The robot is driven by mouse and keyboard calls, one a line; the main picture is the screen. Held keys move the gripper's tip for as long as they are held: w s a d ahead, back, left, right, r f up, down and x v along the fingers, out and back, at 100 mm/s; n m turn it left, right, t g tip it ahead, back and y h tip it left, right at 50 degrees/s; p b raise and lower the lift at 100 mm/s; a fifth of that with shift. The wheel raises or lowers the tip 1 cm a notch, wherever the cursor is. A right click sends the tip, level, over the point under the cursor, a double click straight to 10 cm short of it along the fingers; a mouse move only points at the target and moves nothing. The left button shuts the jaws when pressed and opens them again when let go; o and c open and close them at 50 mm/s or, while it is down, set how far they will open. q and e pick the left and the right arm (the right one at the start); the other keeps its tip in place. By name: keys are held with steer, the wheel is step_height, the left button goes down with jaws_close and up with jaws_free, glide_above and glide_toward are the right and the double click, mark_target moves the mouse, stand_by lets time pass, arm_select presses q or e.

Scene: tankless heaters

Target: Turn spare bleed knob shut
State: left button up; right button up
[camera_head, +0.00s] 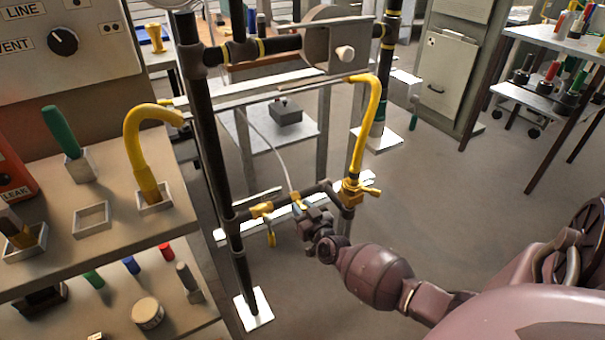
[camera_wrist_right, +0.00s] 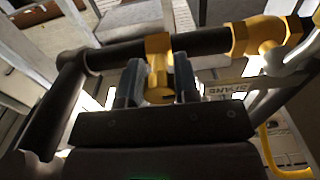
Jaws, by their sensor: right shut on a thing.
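The spare bleed knob (camera_wrist_right: 157,85) is a yellow fitting on the dark horizontal pipe (camera_wrist_right: 120,54). In the right wrist view it sits between the two fingers of my right gripper (camera_wrist_right: 158,78), which is shut on it. A white label reading SPARE (camera_wrist_right: 226,89) is just right of the fingers. In the head view my right gripper (camera_head: 308,212) is at the low pipe and mostly hides the knob; a bit of yellow (camera_head: 298,200) shows above it. How far the knob is turned cannot be told. My left gripper is not in view.
A yellow valve with a hanging handle (camera_head: 270,236) is left of my right gripper. A yellow valve with a hose (camera_head: 353,188) is on the right. Black upright pipes (camera_head: 215,140) frame the rig. A bench with tools (camera_head: 115,215) stands left.

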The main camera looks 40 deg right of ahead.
steer(key=m, duration=0.2)
steer(key=shift+m, duration=0.4)
steer(key=m, duration=0.3)
steer(key=shift+f+m, duration=0.1)
steer(key=shift+m, duration=0.2)
steer(key=m, duration=0.2)
steer(key=shift+a+m+b, duration=0.1)
steer(key=shift+m+b, duration=0.25)
steer(key=shift+m, duration=0.05)
steer(key=m, duration=0.3)
steer(key=shift+m, duration=0.3)
steer(key=shift+m+b, duration=0.5)
steer(key=shift+m, duration=1.3)
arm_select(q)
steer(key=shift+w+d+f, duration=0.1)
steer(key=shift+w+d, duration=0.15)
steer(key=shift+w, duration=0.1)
arm_select(e)
steer(key=shift+m, duration=0.7)
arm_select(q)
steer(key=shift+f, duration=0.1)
